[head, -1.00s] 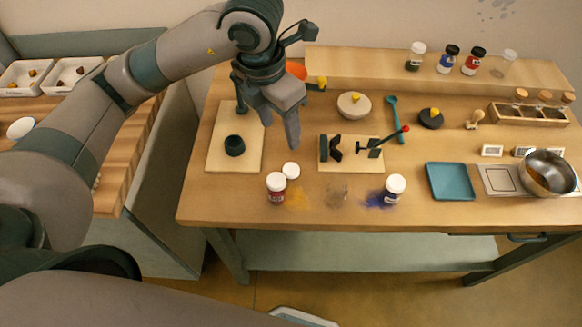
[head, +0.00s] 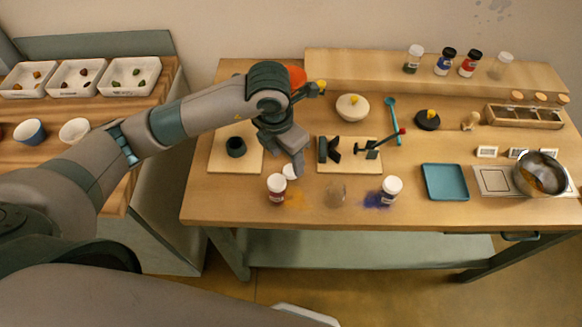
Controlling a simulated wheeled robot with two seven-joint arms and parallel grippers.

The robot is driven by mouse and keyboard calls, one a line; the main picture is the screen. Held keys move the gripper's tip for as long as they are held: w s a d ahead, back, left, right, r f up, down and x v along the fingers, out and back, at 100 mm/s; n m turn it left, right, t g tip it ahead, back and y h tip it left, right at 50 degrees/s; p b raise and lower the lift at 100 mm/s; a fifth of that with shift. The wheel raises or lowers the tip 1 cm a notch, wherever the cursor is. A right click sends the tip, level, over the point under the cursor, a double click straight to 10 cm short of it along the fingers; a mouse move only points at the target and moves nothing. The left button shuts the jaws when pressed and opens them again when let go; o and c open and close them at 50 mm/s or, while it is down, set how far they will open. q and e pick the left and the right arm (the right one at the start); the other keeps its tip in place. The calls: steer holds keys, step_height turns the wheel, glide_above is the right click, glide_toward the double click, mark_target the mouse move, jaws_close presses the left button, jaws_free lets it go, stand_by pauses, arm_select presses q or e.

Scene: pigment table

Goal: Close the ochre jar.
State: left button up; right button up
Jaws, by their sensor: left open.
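A small jar (head: 277,188) with a white top and a dark reddish label stands upright near the table's front edge, beside an ochre powder smear (head: 297,200). It appears to be the ochre jar; I cannot tell whether its white top is a lid or an open rim. A white round piece (head: 289,171), like a lid, lies just behind it to the right, partly hidden by my left gripper (head: 293,170). That gripper is open, pointing down at the white piece; contact cannot be made out. My right gripper is not in view.
Another white-topped jar (head: 391,190) stands by a blue smear to the right. A board (head: 349,168) with a dark block and a red-knobbed lever lies behind. A pale board (head: 222,160) with a dark cup is at left. A blue tray (head: 445,182) and a metal bowl (head: 540,175) are right.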

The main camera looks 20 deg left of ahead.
mark_target(291, 170)
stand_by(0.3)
arm_select(q)
steer(key=shift+w+d+f+p, duration=0.1)
steer(key=shift+f+p, duration=0.45)
steer(key=f, duration=0.1)
steer(key=f+p, duration=0.1)
steer(key=f, duration=0.1)
steer(key=shift+w+d+p, duration=0.1)
steer(key=shift+w+p, duration=0.2)
steer(key=shift+w, duration=0.05)
steer(key=shift+w+f, duration=0.1)
steer(key=shift+f, duration=0.45)
steer(key=c, duration=1.1)
